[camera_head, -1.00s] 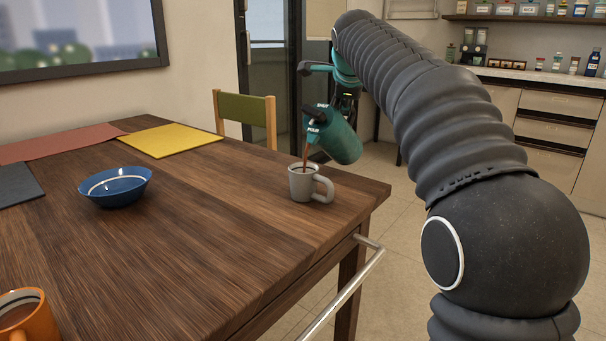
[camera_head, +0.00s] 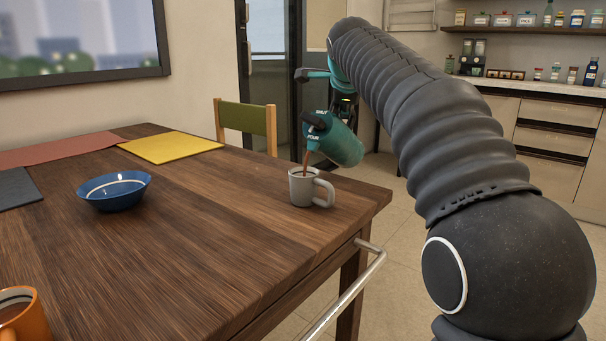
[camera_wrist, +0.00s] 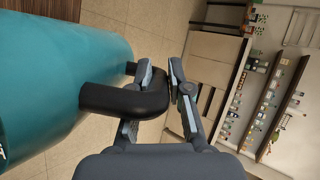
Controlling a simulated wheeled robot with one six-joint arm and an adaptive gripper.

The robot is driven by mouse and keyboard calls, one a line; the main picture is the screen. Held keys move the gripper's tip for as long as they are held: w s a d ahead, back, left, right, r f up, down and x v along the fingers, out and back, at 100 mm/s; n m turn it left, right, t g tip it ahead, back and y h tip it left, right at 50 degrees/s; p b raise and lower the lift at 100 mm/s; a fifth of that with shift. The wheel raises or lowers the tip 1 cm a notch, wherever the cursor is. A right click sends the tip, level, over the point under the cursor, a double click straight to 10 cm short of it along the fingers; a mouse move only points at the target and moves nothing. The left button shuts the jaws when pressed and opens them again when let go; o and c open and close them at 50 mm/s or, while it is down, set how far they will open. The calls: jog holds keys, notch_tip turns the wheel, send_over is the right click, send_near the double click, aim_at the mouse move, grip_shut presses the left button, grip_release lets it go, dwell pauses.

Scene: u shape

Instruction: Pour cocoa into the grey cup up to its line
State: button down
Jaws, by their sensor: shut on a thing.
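The grey cup (camera_head: 303,188) stands upright near the right end of the wooden table, its handle to the right. A teal flask (camera_head: 340,143) is tilted above it, spout down and to the left. A thin brown stream (camera_head: 307,161) runs from the spout into the cup. The level and the line inside the cup cannot be made out. My gripper (camera_wrist: 160,78) is shut on the black handle (camera_wrist: 125,99) of the teal flask in the wrist view. In the head view my gripper is mostly hidden behind the flask and arm.
A blue bowl (camera_head: 114,199) stands on the table (camera_head: 190,235) to the left. An orange mug (camera_head: 27,318) with brown liquid is at the near left corner. Yellow (camera_head: 170,143) and red (camera_head: 70,146) mats lie at the back. A metal rail (camera_head: 345,295) runs along the table's near edge.

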jog(key=shift+s+a+r+t+b, duration=0.1)
jog(key=shift+s+r+t+b, duration=0.15)
jog(key=shift+r+t+b, duration=0.25)
dwell(1.0)
jog(key=shift+r, duration=0.1)
